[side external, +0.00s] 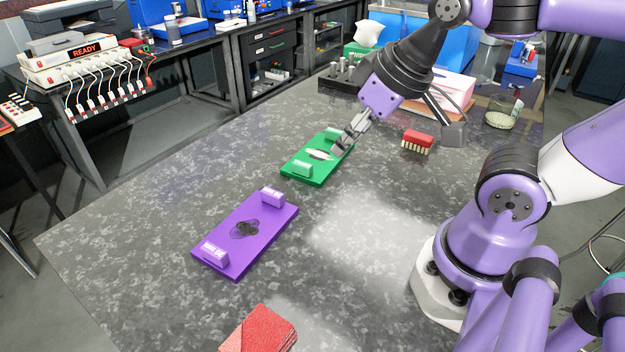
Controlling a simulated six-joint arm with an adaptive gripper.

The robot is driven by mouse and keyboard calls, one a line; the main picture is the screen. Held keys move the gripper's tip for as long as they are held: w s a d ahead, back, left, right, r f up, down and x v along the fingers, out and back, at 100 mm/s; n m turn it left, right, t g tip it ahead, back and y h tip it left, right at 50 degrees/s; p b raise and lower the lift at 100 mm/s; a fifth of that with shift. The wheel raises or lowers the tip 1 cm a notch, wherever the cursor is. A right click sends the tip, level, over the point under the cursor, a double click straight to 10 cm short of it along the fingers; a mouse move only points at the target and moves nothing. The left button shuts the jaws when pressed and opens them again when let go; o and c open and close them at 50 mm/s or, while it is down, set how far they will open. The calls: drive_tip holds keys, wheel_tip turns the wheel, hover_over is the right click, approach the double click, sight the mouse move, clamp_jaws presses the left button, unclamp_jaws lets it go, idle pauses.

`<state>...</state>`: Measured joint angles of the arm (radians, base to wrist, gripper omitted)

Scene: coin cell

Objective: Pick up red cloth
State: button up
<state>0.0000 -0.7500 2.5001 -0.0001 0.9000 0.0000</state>
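The red cloth (259,331) lies folded on the grey speckled table at the bottom edge of the side external view, partly cut off by the frame. My gripper (341,147) is at the far side of the table, low over the right end of a green plate (302,173), well away from the cloth. The fingers point down toward the plate. They are small in the view, and I cannot tell whether they are open or shut or touching the plate.
A purple plate (268,230) with raised end blocks and a dark round part lies between the green plate and the cloth. A red brush (417,140) lies right of my gripper. A glass dish (500,119) stands farther back. The table left of the plates is clear.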

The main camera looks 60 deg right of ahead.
drive_tip(key=o, duration=1)
drive_tip(key=n+g+y, duration=0.4)
drive_tip(key=n+g, duration=0.1)
drive_tip(key=n, duration=1.2)
approach(259, 334)
drive_tip(key=f, duration=0.1)
drive_tip(key=a+f, duration=0.1)
drive_tip(key=f, duration=0.1)
drive_tip(key=shift+a+f+n+g, duration=0.25)
drive_tip(key=shift+a+n+g, duration=0.05)
drive_tip(key=shift+w+x, duration=0.15)
drive_tip(key=shift+x, duration=1.2)
drive_tip(key=shift+w+x, duration=0.1)
drive_tip(key=shift+x, duration=1.25)
